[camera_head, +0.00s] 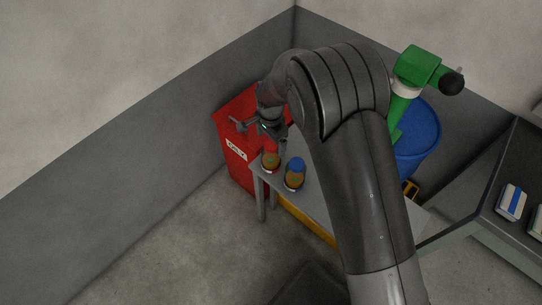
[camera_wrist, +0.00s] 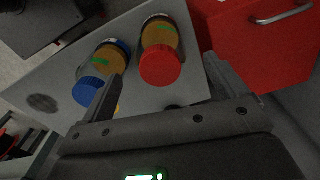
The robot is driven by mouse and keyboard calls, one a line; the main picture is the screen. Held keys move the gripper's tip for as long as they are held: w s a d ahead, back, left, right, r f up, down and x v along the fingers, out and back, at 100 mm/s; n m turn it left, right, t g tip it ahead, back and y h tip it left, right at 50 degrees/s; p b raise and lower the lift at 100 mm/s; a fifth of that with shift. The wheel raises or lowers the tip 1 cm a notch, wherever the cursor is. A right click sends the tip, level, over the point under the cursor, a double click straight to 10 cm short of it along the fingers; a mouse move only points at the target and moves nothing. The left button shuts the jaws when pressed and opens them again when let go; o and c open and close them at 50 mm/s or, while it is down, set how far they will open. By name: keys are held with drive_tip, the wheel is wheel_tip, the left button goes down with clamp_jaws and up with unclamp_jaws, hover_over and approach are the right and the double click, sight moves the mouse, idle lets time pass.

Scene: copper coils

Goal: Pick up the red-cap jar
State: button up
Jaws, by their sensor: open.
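The red-cap jar stands near the end of a small grey table. It has an amber body with a green label mark (camera_head: 271,161), and its red cap (camera_wrist: 160,65) is nearest the camera in the wrist view. My gripper (camera_wrist: 162,74) is open. Its two fingers show on either side of the red cap in the wrist view, with a gap to each side. In the head view my gripper (camera_head: 276,133) is just above the jar, partly hidden by my arm. I cannot tell whether the fingertips are level with the cap. Nothing is held.
A blue-cap jar (camera_head: 294,176) stands close beside, near my left finger in the wrist view (camera_wrist: 88,90). The grey table (camera_wrist: 50,85) carries both jars. A red cabinet (camera_head: 235,170) stands behind its end. A blue barrel (camera_head: 420,140) is at the right, partly behind my arm.

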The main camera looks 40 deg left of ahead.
sight(271, 144)
wheel_tip(271, 144, down, 4)
drive_tip(key=shift+f, duration=0.25)
drive_tip(key=shift+c, duration=0.5)
drive_tip(key=c, duration=1.3)
drive_tip(key=shift+r, duration=0.1)
